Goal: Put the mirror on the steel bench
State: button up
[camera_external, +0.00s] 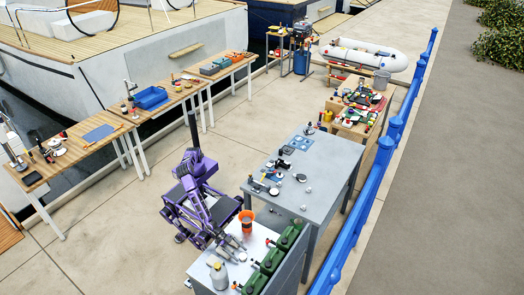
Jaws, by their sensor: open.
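My purple robot stands between the wooden tables and two grey metal benches. My gripper (236,243) is open, low over the near metal bench (207,272), left of and below an orange bucket (246,217). It is too small to see whether anything is between the fingers. The larger grey steel bench (325,155) stands behind and to the right, with several small items on its left half and a bare right part. I cannot pick out the mirror for certain among the small items.
Green jerrycans (271,260) line the near bench's right side, and a grey bottle (219,276) stands at its front. Wooden tables with a blue crate (150,97) run along the boat at left. A blue railing (385,150) bounds the right. Open paving lies between.

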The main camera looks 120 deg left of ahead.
jog(key=p+v, duration=0.1)
jog(key=v, duration=1)
